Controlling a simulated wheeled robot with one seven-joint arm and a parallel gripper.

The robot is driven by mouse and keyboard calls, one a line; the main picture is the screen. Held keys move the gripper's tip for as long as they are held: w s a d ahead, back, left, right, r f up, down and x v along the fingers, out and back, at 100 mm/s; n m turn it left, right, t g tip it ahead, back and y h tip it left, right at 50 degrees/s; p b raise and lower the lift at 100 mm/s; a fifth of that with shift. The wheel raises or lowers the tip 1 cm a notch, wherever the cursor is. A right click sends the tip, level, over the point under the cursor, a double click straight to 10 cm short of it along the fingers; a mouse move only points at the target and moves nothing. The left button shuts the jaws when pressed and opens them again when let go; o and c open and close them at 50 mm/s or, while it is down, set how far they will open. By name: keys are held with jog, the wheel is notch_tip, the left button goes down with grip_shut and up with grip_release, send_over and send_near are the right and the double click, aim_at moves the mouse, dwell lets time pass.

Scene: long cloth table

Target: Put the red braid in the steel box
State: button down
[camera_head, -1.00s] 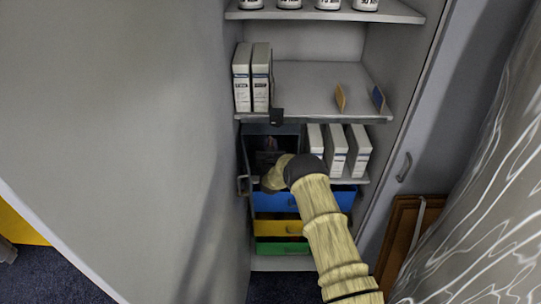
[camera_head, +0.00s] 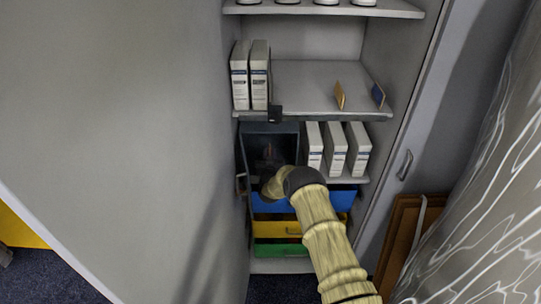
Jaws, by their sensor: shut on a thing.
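My gripper (camera_head: 268,165) reaches into the lower part of the open cabinet, in front of the dark steel box (camera_head: 287,129). Its fingers are dark and hard to make out against the dark inside of the box. A small reddish streak, seemingly the red braid (camera_head: 268,150), shows at the fingertips, within the outline of the box. My gripper is shut on it. Most of the braid is hidden or too dark to see, and I cannot tell whether it touches the box.
White binders (camera_head: 337,149) stand right of the box, and two more (camera_head: 250,75) stand above. Blue (camera_head: 343,197), yellow (camera_head: 275,229) and green (camera_head: 280,250) drawers lie below. The cabinet door (camera_head: 130,130) fills the left. The middle shelf (camera_head: 305,85) has free room.

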jog(key=shift+f, duration=0.15)
jog(key=c, duration=1.3)
grip_release()
jog(key=shift+w, duration=0.15)
jog(key=shift+o, duration=0.2)
jog(key=shift+a, duration=0.2)
jog(key=shift+s, duration=0.2)
jog(key=shift+d+r, duration=0.2)
jog(key=shift+d, duration=0.05)
jog(key=shift+s+d, duration=0.1)
jog(key=s, duration=1.1)
jog(key=shift+s+a, duration=0.2)
jog(key=shift+s, duration=0.15)
